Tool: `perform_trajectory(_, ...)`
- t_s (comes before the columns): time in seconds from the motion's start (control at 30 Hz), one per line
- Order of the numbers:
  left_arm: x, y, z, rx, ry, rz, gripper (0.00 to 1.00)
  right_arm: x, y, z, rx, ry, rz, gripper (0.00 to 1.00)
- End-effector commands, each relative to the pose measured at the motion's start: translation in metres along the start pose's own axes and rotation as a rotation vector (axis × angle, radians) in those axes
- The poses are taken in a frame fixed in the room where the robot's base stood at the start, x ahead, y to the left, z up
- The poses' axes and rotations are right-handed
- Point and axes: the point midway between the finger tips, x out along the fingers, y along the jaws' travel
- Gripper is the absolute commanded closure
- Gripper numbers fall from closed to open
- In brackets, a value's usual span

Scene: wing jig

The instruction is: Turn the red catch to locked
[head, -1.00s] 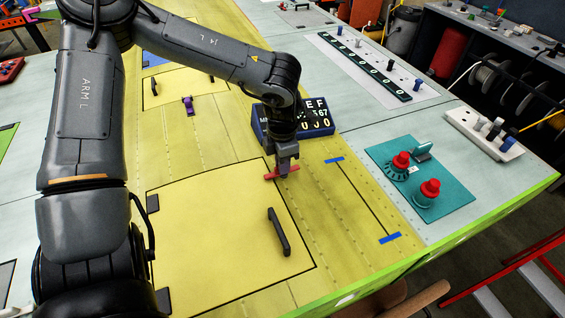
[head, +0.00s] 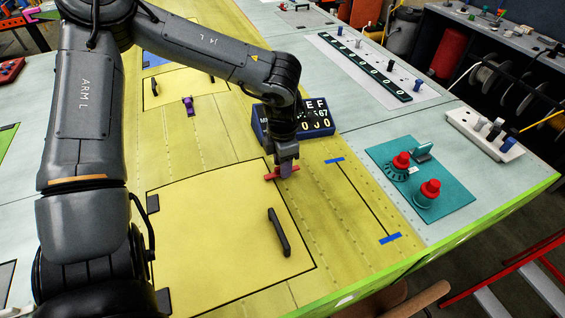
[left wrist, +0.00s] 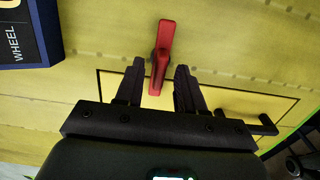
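The red catch (head: 273,175) is a small bar at the upper right corner of the large yellow hatch panel (head: 210,220). In the left wrist view the catch (left wrist: 161,55) lies across the dark hatch outline, with one end over the panel. My left gripper (head: 286,171) points down at the catch and hides part of it in the head view. In the left wrist view its two fingers (left wrist: 158,82) are open, one on each side of the catch's near end, with a gap on both sides. My right gripper is not in view.
A dark blue block with white lettering (head: 318,126) stands just behind the left gripper. A black handle (head: 278,232) rises from the hatch. A teal plate (head: 440,203) with red knobs lies to the right. The yellow skin right of the catch is mostly clear.

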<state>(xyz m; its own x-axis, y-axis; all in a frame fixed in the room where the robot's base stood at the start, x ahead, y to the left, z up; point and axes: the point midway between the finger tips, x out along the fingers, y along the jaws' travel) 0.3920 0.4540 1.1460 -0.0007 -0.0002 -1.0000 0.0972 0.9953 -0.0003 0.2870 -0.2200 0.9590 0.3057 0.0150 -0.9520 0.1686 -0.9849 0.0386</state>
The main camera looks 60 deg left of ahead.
Motion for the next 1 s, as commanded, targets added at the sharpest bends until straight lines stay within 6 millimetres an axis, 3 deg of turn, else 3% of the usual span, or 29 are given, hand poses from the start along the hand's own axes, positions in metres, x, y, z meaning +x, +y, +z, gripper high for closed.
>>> perform_trajectory(0.17,-0.019,0.0,0.001,0.001,-0.005,0.001,0.62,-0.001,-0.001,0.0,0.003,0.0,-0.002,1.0)
perform_trajectory(0.6,-0.089,0.0,0.001,0.001,-0.003,0.002,0.62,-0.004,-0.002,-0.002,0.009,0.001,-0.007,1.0)
perform_trajectory(0.8,-0.104,0.0,0.0,0.0,-0.001,0.001,0.62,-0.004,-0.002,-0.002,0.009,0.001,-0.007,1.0)
perform_trajectory(1.0,-0.107,0.0,0.0,0.0,0.0,0.0,0.62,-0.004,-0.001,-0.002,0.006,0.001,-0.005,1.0)
